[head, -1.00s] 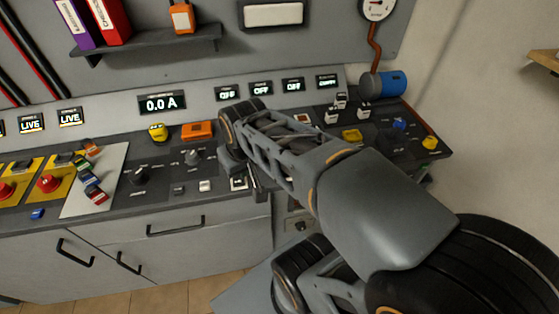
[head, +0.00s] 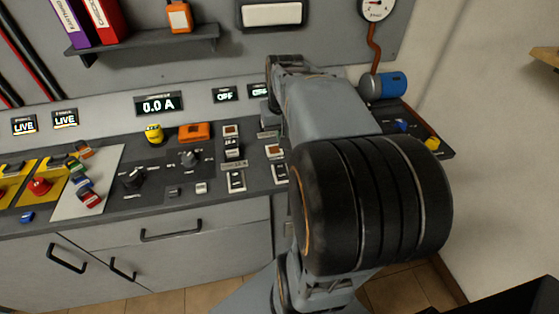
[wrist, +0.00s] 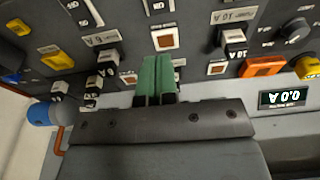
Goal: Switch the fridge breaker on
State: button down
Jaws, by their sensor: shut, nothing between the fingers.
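In the wrist view my gripper (wrist: 157,78) shows its green fingers together and empty over the breaker panel. A white-framed brown square (wrist: 164,39) lies just beyond the fingertips. A breaker marked 10 A (wrist: 233,40) is right of the fingers; a breaker by a 6 A label (wrist: 105,60) is left. I cannot read which one is the fridge breaker. In the head view my arm hides the gripper and much of the breaker row. A breaker (head: 233,150) and a lower switch (head: 237,180) show left of the arm. One display (head: 224,95) reads OFF.
An orange block (head: 194,132), a yellow knob (head: 153,133) and black rotary knobs (head: 188,158) stand left of the breakers. A blue cylinder (head: 383,87) sits at the panel's right end. A meter (head: 160,105) reads 0.0 A. Drawers (head: 190,232) are below.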

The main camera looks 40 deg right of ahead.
aim_at(279, 165)
jog(key=f, duration=0.4)
jog(key=w+f, duration=0.1)
jog(key=f, duration=0.3)
jog(key=w+f, duration=0.1)
jog(key=f, duration=0.4)
jog(key=shift+d+b, duration=0.4)
